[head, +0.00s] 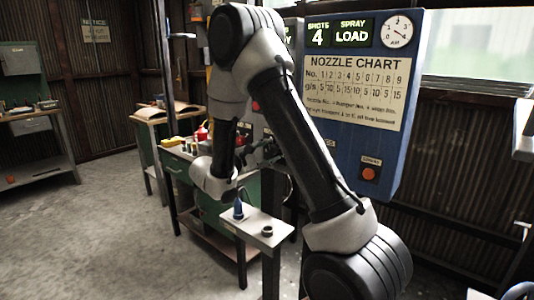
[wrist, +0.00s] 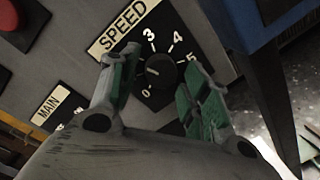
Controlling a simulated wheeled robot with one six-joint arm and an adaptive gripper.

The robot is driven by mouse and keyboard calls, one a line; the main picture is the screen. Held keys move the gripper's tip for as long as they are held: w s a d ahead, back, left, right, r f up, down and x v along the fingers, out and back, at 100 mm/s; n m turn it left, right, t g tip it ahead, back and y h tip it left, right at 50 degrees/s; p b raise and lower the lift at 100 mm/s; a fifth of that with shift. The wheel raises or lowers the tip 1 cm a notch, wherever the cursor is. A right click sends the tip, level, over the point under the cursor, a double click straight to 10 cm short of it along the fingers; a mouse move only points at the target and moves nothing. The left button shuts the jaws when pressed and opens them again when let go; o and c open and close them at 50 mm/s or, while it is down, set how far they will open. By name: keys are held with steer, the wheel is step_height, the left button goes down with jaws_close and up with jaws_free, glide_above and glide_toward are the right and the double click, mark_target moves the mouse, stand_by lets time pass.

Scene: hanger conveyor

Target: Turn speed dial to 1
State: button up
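The speed dial (wrist: 160,74) is a round black knob on a black plate under a SPEED label (wrist: 122,27) in the wrist view. The numbers 0, 3, 4 and 5 show around it; the left finger covers the 1 and 2 area. A short pale mark on the knob points roughly left; its exact setting is hard to read. My gripper (wrist: 160,92) is open, one finger to each side of the knob, with visible gaps. I cannot tell how far the fingertips are from the panel. In the head view my arm mostly hides the gripper and dial.
A red button (wrist: 25,22) and a MAIN label (wrist: 46,106) are left of the dial. The blue nozzle chart cabinet (head: 400,150) stands at right in the head view. A small stand (head: 255,226) with a blue-tipped item is below my arm. Open floor lies left.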

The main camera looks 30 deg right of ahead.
steer(key=c, duration=0.7)
steer(key=shift+n, duration=0.4)
steer(key=shift+s+f+n+t+h, duration=0.1)
steer(key=shift+n+t+h, duration=0.05)
steer(key=shift+n, duration=1.95)
steer(key=shift+f+n+t+h, duration=0.1)
steer(key=shift+n+t+h, duration=0.05)
steer(key=shift+n, duration=1.95)
steer(key=o, duration=1)
